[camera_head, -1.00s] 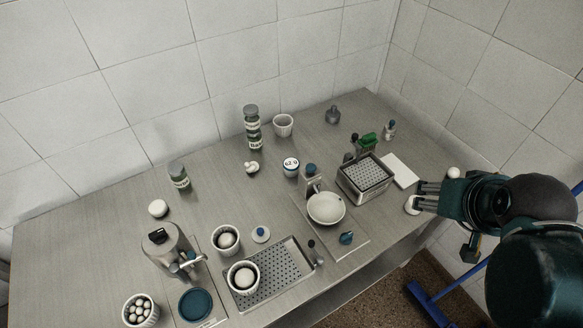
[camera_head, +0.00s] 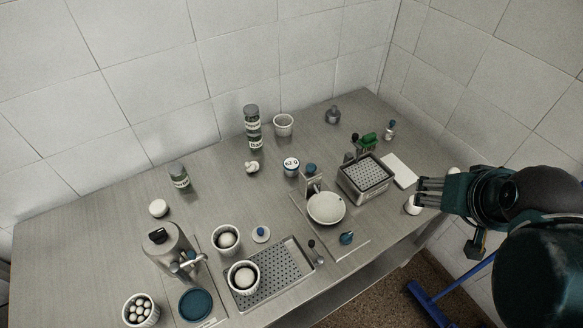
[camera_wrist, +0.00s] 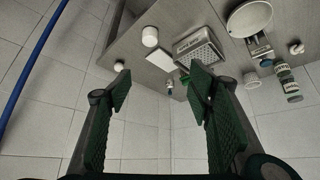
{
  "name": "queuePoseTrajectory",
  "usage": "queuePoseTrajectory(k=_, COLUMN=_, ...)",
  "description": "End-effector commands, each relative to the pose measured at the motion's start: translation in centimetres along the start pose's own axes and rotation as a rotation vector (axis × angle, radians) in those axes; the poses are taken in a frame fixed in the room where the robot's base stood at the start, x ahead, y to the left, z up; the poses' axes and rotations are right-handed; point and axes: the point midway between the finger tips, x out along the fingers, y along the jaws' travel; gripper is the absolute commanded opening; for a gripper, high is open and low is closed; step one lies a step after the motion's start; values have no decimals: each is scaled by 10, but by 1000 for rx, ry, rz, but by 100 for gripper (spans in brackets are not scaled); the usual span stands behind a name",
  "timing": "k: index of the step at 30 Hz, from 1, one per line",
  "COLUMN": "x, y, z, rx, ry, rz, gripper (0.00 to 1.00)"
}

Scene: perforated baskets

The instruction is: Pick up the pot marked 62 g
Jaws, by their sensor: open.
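The pot marked 62 g (camera_head: 291,168) is a small round pot with a white lid and a blue band. It stands on the steel table behind the white dish, right of a small white knobbed item. In the wrist view I cannot clearly make it out among the items at the upper right. My gripper (camera_head: 418,190) is at the right edge of the table, well to the right of the pot. It also shows in the wrist view (camera_wrist: 158,88), with its two fingers apart and nothing between them.
A stack of jars (camera_head: 253,128) and a white cup (camera_head: 283,133) stand behind the pot. A white cylinder (camera_head: 412,207) is just below my fingers.

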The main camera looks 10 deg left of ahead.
Motion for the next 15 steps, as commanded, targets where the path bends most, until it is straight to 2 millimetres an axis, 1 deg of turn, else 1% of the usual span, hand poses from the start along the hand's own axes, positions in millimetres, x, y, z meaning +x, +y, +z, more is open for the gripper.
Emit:
queuePoseTrajectory(k=3, x=-12, y=0, z=-8, rx=0, ry=0, rz=0, gripper=52)
queuePoseTrajectory(k=10, x=-32, y=0, z=-22, rx=0, ry=0, rz=0, gripper=52)
queuePoseTrajectory(k=15, x=-30, y=-7, z=-32, rx=-37, ry=-17, rz=-10, gripper=52)
